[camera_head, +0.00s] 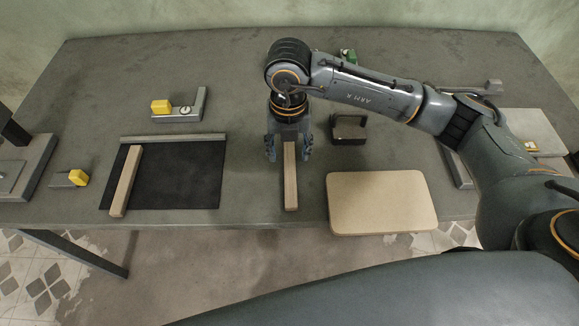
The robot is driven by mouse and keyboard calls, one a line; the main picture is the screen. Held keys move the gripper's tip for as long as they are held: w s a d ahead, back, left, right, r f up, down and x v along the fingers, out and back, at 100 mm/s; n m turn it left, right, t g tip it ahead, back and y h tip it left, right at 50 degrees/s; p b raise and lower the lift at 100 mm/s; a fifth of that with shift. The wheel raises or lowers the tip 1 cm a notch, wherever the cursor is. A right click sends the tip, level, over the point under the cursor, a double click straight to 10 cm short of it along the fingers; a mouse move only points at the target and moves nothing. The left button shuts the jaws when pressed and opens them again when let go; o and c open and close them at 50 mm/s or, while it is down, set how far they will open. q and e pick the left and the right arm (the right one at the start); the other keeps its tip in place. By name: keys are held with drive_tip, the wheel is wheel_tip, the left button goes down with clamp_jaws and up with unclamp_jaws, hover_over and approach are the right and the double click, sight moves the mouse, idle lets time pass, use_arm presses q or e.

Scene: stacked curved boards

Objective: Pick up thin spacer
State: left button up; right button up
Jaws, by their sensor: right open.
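A thin light-wood strip (290,187), which looks like the spacer, lies on the grey table with its near end by the front edge. My right gripper (289,154) reaches down from above over the strip's far end. Its fingers are open, one on each side of the strip, and the gripper hides the far end. I cannot tell how high the fingertips are or whether they touch the strip. A second wood strip (124,181) lies slightly tilted along the left side of a black mat (185,178). My left gripper is not in view.
A stack of curved tan boards (381,201) sits right of the gripper, with a dark bracket (349,129) behind it. A metal fixture with a yellow block (161,106) stands back left. Another yellow-ended piece (78,177) lies farther left. The table between mat and strip is clear.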

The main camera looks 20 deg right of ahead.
sight(290, 175)
wheel_tip(290, 175, down, 3)
drive_tip(key=shift+w+r, duration=0.1)
drive_tip(key=shift+r, duration=0.1)
drive_tip(key=shift+w+f, duration=0.1)
drive_tip(key=shift+f, duration=0.25)
drive_tip(key=shift+f+p, duration=0.25)
drive_tip(key=shift+p, duration=0.1)
drive_tip(key=f, duration=0.1)
drive_tip(key=f+p, duration=0.1)
drive_tip(key=f, duration=0.1)
drive_tip(key=f+p, duration=0.1)
drive_tip(key=shift+s+d+f, duration=0.15)
drive_tip(key=shift+s, duration=0.25)
drive_tip(key=shift+f, duration=0.2)
drive_tip(key=shift+w, duration=0.1)
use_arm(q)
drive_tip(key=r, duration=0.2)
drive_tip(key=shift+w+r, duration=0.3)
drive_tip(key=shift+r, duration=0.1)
use_arm(e)
clamp_jaws()
